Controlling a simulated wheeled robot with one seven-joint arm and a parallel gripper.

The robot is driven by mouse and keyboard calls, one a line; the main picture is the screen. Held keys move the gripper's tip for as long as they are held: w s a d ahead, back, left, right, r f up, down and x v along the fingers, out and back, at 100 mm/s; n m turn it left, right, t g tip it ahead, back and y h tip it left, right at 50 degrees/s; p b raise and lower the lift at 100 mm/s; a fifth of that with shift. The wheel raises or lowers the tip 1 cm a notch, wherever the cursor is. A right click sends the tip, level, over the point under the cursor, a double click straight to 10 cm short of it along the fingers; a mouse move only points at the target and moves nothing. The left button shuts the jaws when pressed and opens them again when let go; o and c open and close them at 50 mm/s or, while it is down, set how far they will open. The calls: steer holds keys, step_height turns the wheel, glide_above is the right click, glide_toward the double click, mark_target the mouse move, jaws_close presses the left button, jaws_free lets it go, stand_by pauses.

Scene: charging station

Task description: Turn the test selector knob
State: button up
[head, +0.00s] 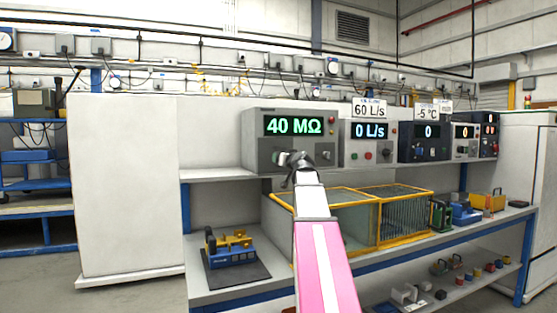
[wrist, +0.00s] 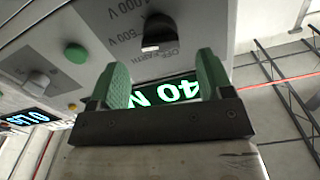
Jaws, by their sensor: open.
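The tester (head: 256,125) is a grey box on the bench's upper shelf, with a green display reading 40 MΩ. Its selector knob (wrist: 157,32) is dark with a pale front edge and shows in the wrist view, with labels 500 V, 1000 V and OFF·EARTH around it. My gripper (head: 293,156) is at the lower front of the tester and hides part of the panel. In the wrist view my gripper (wrist: 164,60) is open, its green-padded fingers apart. The knob appears just beyond the fingertips, roughly between them, not gripped. Whether a finger touches the panel cannot be told.
A green button (wrist: 77,53) is left of the knob in the wrist view. A neighbouring meter (head: 368,131) reading 0 L/s stands right of the tester. A yellow-framed cage (head: 378,225) and a blue-and-yellow fixture (head: 229,246) are on the bench below.

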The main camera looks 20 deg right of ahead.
steer(key=w, duration=0.6)
steer(key=shift+a, duration=0.1)
steer(key=c, duration=0.9)
steer(key=shift+m, duration=0.4)
steer(key=m, duration=0.4)
steer(key=shift+r+m, duration=0.1)
steer(key=shift+m, duration=2.4)
